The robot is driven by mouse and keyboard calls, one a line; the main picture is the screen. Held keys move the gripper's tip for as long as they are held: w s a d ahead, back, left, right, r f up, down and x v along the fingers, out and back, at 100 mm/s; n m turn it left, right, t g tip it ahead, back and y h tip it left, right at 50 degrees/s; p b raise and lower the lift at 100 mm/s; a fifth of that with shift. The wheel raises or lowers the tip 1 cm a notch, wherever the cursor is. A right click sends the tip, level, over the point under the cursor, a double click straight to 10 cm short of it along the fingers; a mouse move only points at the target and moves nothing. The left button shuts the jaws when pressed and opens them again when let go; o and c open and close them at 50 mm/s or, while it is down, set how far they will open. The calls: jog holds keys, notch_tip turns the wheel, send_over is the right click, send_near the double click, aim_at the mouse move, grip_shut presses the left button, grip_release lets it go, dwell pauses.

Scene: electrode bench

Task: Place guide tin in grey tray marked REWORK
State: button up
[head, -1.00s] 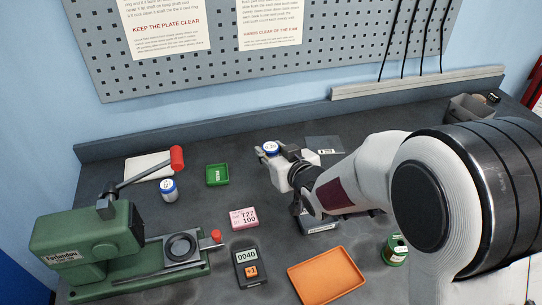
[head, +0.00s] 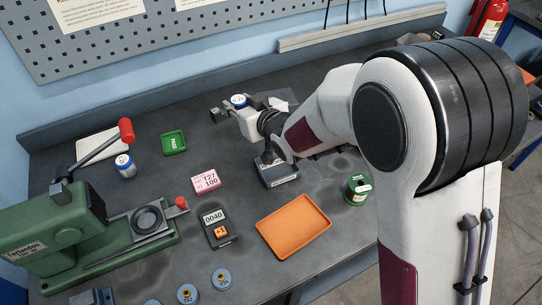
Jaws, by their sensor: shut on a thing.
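My gripper (head: 238,109) is at the back middle of the bench, left of my forearm. The lid mark is too small to read. A second white tin with a blue top (head: 125,166) stands at the left, beside the red-knobbed lever. A dark grey, box-like item (head: 277,173) with a pale label lies below my gripper in the picture, partly behind my wrist. I cannot read its label, so I cannot tell whether it is the REWORK tray.
A green tin (head: 357,189) stands right. The green press (head: 60,235) fills the left; several blue discs (head: 221,279) lie in front.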

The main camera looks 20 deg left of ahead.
jog(key=w+d, duration=0.4)
jog(key=d, duration=0.3)
jog(key=n+g+y, duration=0.3)
jog(key=n+g, duration=0.3)
send_over(278, 171)
jog(key=shift+r, duration=0.15)
jog(key=shift+f, duration=2.95)
jog(key=shift+f, duration=2.05)
